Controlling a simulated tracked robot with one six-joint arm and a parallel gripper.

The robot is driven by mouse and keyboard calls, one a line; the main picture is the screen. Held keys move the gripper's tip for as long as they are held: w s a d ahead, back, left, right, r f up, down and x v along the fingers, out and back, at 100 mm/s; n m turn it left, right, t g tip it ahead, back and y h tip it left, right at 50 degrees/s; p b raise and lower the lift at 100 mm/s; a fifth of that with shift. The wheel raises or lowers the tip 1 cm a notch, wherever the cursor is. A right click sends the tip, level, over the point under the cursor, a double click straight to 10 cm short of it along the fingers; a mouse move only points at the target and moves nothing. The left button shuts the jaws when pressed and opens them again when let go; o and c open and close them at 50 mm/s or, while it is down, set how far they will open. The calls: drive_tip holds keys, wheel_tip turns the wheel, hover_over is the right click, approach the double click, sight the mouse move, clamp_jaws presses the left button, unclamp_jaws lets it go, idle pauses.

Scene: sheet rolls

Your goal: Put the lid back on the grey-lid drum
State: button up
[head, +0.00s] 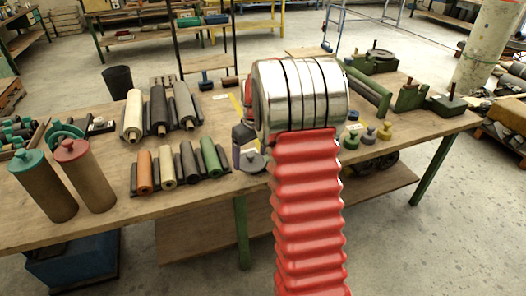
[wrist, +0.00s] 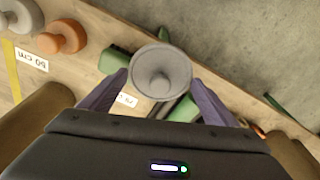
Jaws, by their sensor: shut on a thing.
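My gripper (wrist: 160,84) has its two purple fingers on either side of a round grey lid (wrist: 160,68) with a knob on top. The fingers are shut on the lid. In the head view the grey lid (head: 252,161) shows just left of my red arm, below the dark gripper body; whether it touches the table is unclear. Two tall brown drums stand at the left: one has a teal lid (head: 34,155), the other a red lid (head: 70,150). I cannot make out an open drum without its lid; part of the table is hidden behind my arm.
The wooden table (head: 215,192) carries several rolls on racks (head: 158,108) in the middle. Knobbed pieces, one yellow (head: 384,131), stand right of my arm. A black bin (head: 118,80) is at the back left. Green tools (head: 410,95) are at the right.

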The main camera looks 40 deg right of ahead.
drive_tip(key=a+f, duration=0.1)
drive_tip(key=a, duration=1.8)
drive_tip(key=shift+s+f+m, duration=0.25)
drive_tip(key=shift+s+m, duration=0.05)
drive_tip(key=shift+s, duration=0.1)
drive_tip(key=shift+a, duration=0.1)
